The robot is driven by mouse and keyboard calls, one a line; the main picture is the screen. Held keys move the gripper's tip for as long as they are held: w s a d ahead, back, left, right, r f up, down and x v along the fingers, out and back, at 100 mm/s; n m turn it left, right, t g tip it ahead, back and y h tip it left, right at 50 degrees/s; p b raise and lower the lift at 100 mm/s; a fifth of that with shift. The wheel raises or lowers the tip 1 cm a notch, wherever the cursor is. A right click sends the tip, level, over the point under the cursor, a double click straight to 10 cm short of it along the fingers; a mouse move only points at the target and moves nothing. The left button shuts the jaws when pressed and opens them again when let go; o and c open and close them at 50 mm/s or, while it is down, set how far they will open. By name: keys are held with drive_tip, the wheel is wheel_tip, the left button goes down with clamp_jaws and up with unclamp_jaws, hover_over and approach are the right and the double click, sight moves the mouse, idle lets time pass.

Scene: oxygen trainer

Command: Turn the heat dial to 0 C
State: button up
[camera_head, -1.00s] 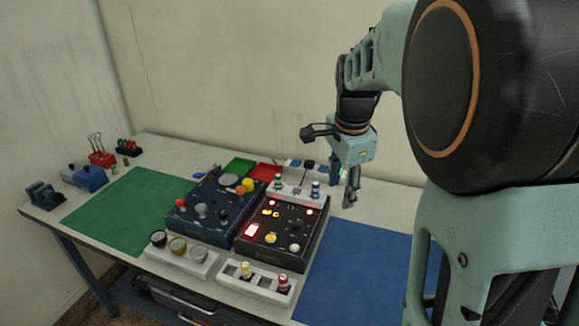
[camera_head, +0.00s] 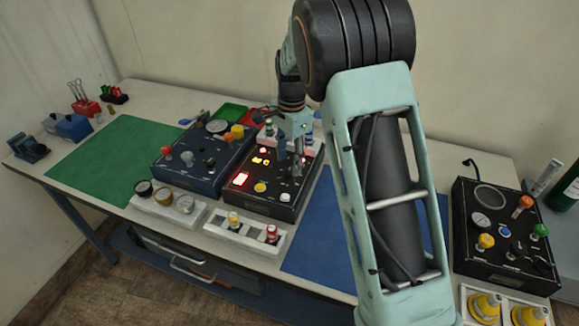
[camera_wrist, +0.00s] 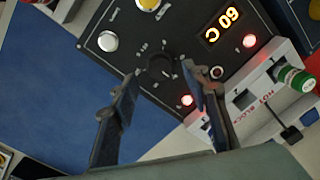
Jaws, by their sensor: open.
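The heat dial (camera_wrist: 160,68) is a round black knob on a black panel (camera_wrist: 110,65), with small white marks around it. My gripper (camera_wrist: 160,72) is open, with one finger to each side of the dial in the wrist view and nothing held. I cannot tell whether the fingertips touch the knob. In the head view my gripper (camera_head: 292,165) hangs over the right part of the black control box (camera_head: 268,203) and hides the dial there.
A white hot block rack (camera_wrist: 278,88) with a green-capped vial (camera_wrist: 294,78) stands close to the panel. A white button (camera_wrist: 107,41) and a red light (camera_wrist: 187,100) are near the dial. A blue mat (camera_head: 318,250) lies to the right; a dark blue box (camera_head: 190,175) stands left.

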sight(289, 171)
drive_tip(key=shift+w+f, duration=0.1)
drive_tip(key=shift+f, duration=1.65)
drive_tip(key=c, duration=1.2)
drive_tip(key=shift+o, duration=0.2)
